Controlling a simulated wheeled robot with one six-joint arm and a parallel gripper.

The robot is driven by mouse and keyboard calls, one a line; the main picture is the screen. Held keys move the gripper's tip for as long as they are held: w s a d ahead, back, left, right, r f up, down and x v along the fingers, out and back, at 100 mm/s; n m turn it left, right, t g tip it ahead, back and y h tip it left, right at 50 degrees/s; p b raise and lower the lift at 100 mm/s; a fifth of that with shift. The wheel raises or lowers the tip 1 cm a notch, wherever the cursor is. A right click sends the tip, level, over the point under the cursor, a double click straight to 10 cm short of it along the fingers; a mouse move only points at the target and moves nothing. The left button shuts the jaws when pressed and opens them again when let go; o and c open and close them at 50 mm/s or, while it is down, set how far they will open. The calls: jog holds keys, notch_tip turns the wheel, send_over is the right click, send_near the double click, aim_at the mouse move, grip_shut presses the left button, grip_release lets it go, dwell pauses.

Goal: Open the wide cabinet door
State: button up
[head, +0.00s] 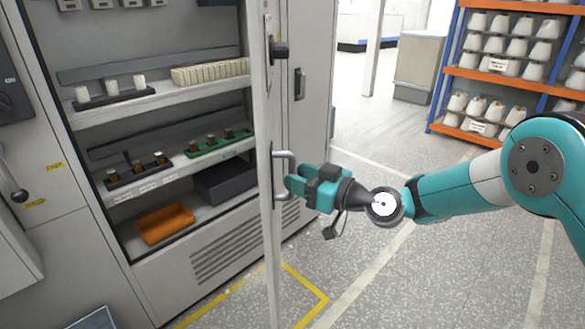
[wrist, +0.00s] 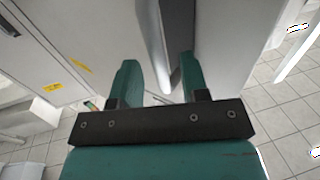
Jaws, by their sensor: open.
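The wide cabinet door (head: 259,110) stands swung out from the cabinet, seen nearly edge-on in the head view, with the shelves behind it exposed. Its D-shaped grey handle (head: 290,156) is upright on the outer face. My gripper (head: 292,184) is at the lower part of the handle, coming from the right. In the wrist view my gripper (wrist: 158,78) has its two teal fingers apart, and a pale upright bar (wrist: 152,45) shows between them. Whether the fingers touch the handle is hidden.
The open cabinet holds bobbins on shelves, an orange tray (head: 164,223) and a dark bin (head: 226,181). A rack of white cones (head: 490,62) stands at the back right. The speckled floor (head: 385,255) right of the door is clear, with yellow tape (head: 308,283) near the door's foot.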

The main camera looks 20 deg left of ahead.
jog(key=shift+w+a, duration=0.2)
jog(key=shift+a, duration=0.95)
